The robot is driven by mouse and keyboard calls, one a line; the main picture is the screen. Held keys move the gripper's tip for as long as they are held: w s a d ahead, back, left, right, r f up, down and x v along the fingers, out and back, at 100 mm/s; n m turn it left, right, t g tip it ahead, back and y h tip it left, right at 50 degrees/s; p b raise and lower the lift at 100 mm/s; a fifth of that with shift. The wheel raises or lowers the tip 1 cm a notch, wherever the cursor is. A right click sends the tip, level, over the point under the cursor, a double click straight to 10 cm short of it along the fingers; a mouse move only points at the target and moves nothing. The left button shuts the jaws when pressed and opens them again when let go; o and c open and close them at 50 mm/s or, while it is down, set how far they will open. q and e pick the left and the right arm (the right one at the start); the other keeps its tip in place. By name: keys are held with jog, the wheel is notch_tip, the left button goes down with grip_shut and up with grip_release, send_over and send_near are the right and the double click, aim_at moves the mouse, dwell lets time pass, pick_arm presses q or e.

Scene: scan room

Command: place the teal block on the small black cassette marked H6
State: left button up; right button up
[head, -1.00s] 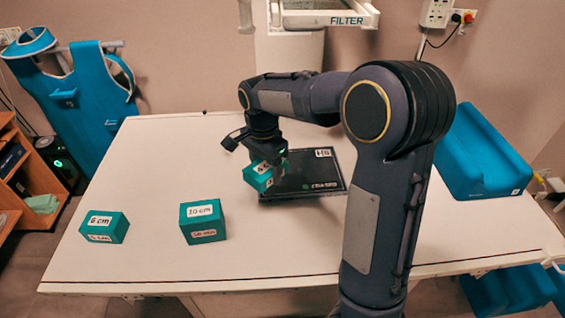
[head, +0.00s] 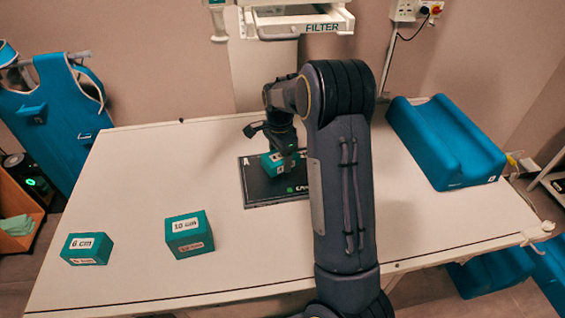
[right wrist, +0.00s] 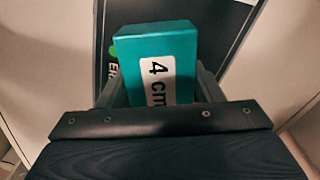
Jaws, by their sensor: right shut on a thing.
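My right gripper (head: 283,152) is shut on a teal block (head: 273,164), pointing down over the black cassette (head: 262,194). In the right wrist view the block (right wrist: 157,62) sits between the fingers and carries a "4 cm" label. The cassette also shows behind it there (right wrist: 215,40). In the head view the cassette lies flat on the table; my right arm covers its right part, and its H6 label is hidden. The block is over the cassette's face, but I cannot tell whether they touch. My left gripper is out of view.
Two other teal blocks, marked 6 cm (head: 86,249) and 10 cm (head: 189,234), stand on the white table (head: 130,190) at the front left. A blue grooved cushion (head: 445,145) lies at the back right. The filter unit (head: 300,24) hangs behind the table.

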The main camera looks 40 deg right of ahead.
jog(key=shift+w+d+f, duration=0.1)
jog(key=shift+d+f, duration=0.2)
jog(key=shift+f, duration=0.1)
jog(key=f, duration=0.3)
jog(key=shift+d+f+p, duration=0.1)
jog(key=shift+d+p, duration=0.2)
jog(key=shift+d, duration=0.05)
jog(key=shift+f, duration=0.25)
jog(key=shift+f, duration=0.25)
jog(key=o, duration=1.1)
jog(key=shift+r, duration=0.1)
jog(key=shift+o, duration=0.2)
